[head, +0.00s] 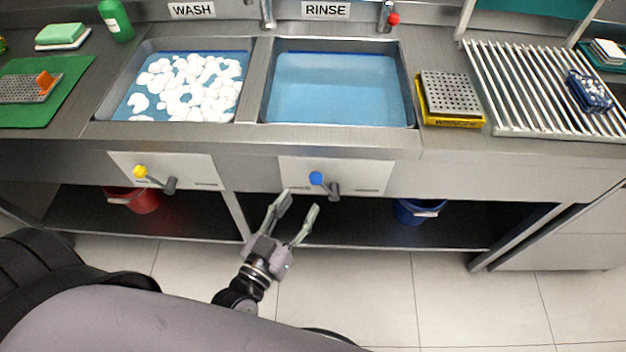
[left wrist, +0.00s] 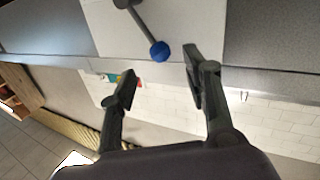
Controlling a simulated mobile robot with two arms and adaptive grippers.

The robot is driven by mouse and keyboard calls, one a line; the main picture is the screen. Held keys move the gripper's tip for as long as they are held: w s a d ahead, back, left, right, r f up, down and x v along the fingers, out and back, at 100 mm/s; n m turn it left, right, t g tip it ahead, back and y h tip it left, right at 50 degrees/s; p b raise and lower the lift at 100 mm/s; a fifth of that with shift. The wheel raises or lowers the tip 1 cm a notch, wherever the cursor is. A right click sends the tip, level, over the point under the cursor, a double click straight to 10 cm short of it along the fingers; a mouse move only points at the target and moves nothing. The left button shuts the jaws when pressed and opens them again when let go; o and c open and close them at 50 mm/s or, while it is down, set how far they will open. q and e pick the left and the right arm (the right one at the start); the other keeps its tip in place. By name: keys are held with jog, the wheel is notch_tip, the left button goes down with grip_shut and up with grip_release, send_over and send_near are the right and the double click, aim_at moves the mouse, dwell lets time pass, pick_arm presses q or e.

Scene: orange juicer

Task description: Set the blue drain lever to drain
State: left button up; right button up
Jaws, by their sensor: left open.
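The blue drain lever (head: 316,179) is on a white plate (head: 365,178) on the front panel below the RINSE basin. Its blue knob is at the upper left of its grey pivot (head: 333,190). My left gripper (head: 298,206) is open and empty, just below and left of the lever, apart from it. In the left wrist view the blue knob (left wrist: 160,51) lies ahead of my open left gripper (left wrist: 160,82), between the line of its two fingers and nearer the right one. The small writing on the plate is too blurred to read. My right gripper is not in view.
The RINSE basin (head: 338,122) holds blue water; the WASH basin (head: 172,122) holds water with white foam. A yellow-knobbed lever (head: 140,172) is on the left panel. A red bucket (head: 143,202) and blue bucket (head: 411,211) stand on the lower shelf.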

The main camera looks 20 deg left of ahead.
aim_at(313, 183)
pick_arm(q)
jog(key=w, duration=0.4)
jog(key=w+d, duration=0.1)
jog(key=w, duration=0.2)
jog(key=shift+w+p, duration=0.1)
jog(key=shift+p, duration=0.2)
jog(key=shift+c, duration=0.4)
grip_shut()
